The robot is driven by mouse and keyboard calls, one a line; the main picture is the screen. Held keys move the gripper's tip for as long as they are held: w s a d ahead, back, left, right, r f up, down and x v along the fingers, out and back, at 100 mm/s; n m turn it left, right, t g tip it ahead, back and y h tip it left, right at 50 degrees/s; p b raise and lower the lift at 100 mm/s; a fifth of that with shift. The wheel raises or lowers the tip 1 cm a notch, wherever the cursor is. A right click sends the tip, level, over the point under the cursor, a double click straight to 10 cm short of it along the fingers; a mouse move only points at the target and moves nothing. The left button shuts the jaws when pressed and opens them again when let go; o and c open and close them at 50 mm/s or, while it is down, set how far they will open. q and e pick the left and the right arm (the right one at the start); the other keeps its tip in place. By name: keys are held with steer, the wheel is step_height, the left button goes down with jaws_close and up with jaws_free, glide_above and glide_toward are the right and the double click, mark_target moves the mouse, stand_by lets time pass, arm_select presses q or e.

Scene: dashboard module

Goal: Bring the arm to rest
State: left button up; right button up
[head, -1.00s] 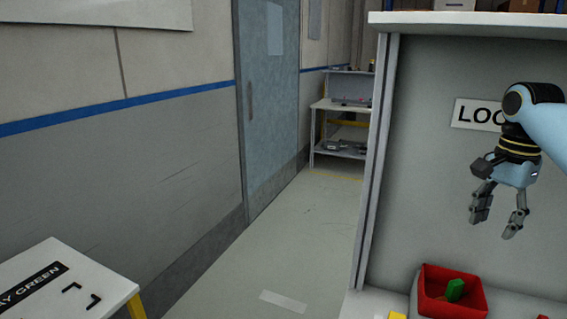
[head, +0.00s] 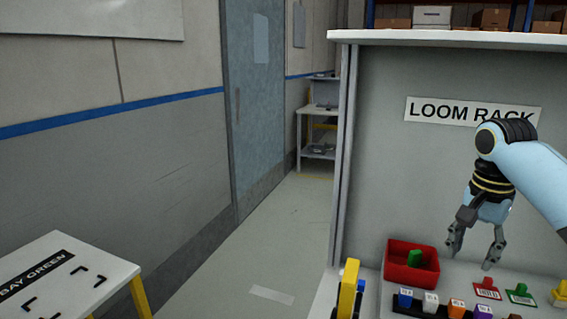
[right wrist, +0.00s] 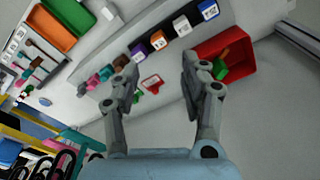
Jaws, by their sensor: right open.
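My right gripper (head: 474,252) is open, fingers pointing down, above the shelf of the loom rack (head: 345,150). Nothing shows between its fingers. The right wrist view also shows the open fingers (right wrist: 158,88), with the white shelf surface beyond them. The blue right arm comes in from the right of the head view. A red bin (head: 398,272) holding a green piece (head: 415,258) stands to the left of and below the gripper. My left gripper is in neither view.
A row of coloured connector blocks (head: 430,303) lies at the shelf's front. A white table marked BAY GREEN (head: 110,268) stands at the left. The floor (head: 240,250) between is clear.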

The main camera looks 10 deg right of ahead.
steer(key=s+a+f+n+t, duration=0.1)
steer(key=s+a+f+n, duration=0.3)
steer(key=s, duration=0.3)
steer(key=s+a+f+n+t, duration=0.1)
steer(key=s+a+f+n, duration=0.3)
steer(key=s, duration=0.3)
steer(key=s+a+r+n+t, duration=0.1)
steer(key=s+a+r+n, duration=0.2)
steer(key=s, duration=0.3)
steer(key=s+a+r+n+t, duration=0.1)
steer(key=s+a+r+n, duration=0.15)
steer(key=s, duration=0.45)
step_height(320, 180, down, 40)
steer(key=s+d+g+b, duration=0.2)
steer(key=b, duration=1)
arm_select(q)
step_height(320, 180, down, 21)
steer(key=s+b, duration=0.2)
steer(key=b, duration=0.6)
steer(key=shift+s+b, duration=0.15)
steer(key=shift+b, duration=0.2)
arm_select(e)
steer(key=s+f, duration=0.9)
steer(key=f, duration=0.3)
steer(key=s+d+f+g, duration=0.1)
steer(key=s+f, duration=0.8)
steer(key=f, duration=0.2)
steer(key=shift+f+m, duration=0.4)
steer(key=shift+m, duration=0.05)
